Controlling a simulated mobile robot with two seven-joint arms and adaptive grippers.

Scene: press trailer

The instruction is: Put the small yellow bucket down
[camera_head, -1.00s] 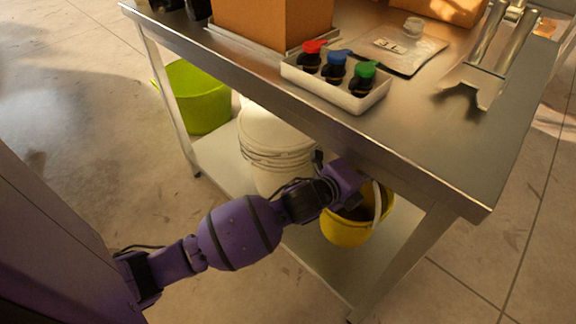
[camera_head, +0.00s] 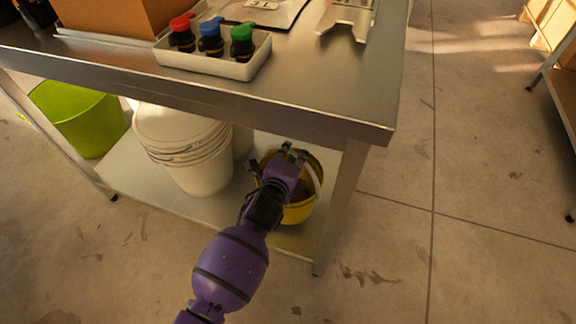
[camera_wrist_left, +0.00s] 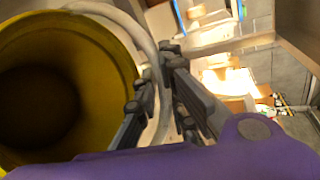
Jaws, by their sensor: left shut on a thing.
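The small yellow bucket (camera_head: 302,211) is at the right end of the table's lower shelf, under the tabletop, in the head view. In the left wrist view the open mouth of the bucket (camera_wrist_left: 122,62) fills the left side, with a dark inside and a pale handle arching beside it. My left gripper (camera_head: 291,152) reaches in over the bucket. In the left wrist view its fingers (camera_wrist_left: 160,92) are shut on the pale handle. Whether the bucket's base touches the shelf is hidden. My right gripper is in neither view.
White stacked buckets (camera_head: 185,150) stand left of the yellow one on the lower shelf (camera_head: 135,172). A green bucket (camera_head: 80,118) is farther left. The steel tabletop (camera_head: 310,85) overhangs, and a table leg (camera_head: 340,205) stands close on the right. A tray of bottles (camera_head: 215,62) sits above.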

